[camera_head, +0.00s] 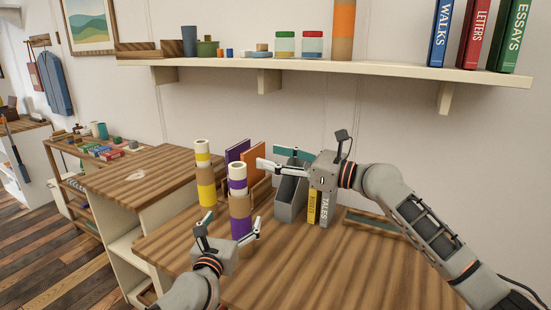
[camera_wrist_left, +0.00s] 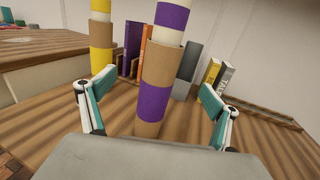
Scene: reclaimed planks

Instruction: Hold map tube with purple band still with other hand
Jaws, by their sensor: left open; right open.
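The map tube with purple bands (camera_head: 240,207) stands upright on the wooden table, cream at the top, with brown and purple sections below. It also shows in the left wrist view (camera_wrist_left: 168,62), between my left fingers in the picture. My left gripper (camera_head: 229,231) is open and empty, low in front of the tube; the exact gap to it is hard to tell. My right gripper (camera_head: 269,158) is open and empty, to the right of the tube's top, its fingers pointing left toward it.
A tube with yellow bands (camera_head: 205,177) stands just left and behind. Purple and orange books (camera_head: 253,160), a grey file holder (camera_head: 288,200) and yellow and grey books (camera_head: 318,207) stand behind and right. A loaded shelf (camera_head: 300,66) runs above. The table's front right is clear.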

